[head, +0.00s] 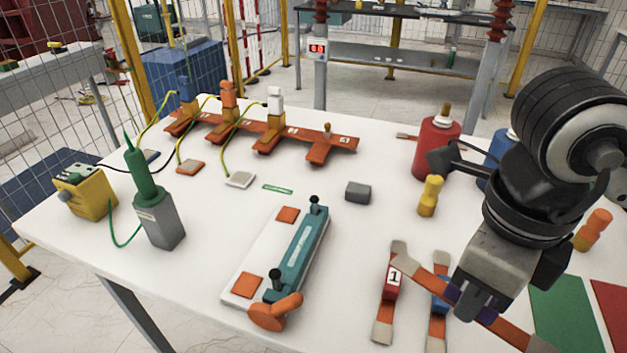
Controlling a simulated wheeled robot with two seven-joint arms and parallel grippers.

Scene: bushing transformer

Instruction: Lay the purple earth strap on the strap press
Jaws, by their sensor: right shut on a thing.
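The purple earth strap (487,316) is a copper-coloured strip with a purple middle. It lies diagonally across the lower right, its far end near the red strap (391,285) marked 1. My right gripper (472,305) points down and is shut on its purple middle, which it partly hides. The strap passes over a blue strap (439,296); I cannot tell if they touch. The strap press (258,259) stands left of the gripper: a white base with two orange pads, a teal bar (302,252), black knobs and an orange handle. Both pads look bare. My left gripper is out of view.
A grey block (358,193) and a yellow peg (430,195) stand behind the straps. Red (436,148) and blue bottles are behind my right arm. A green mat (566,313) lies at right. White table between press and straps is clear.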

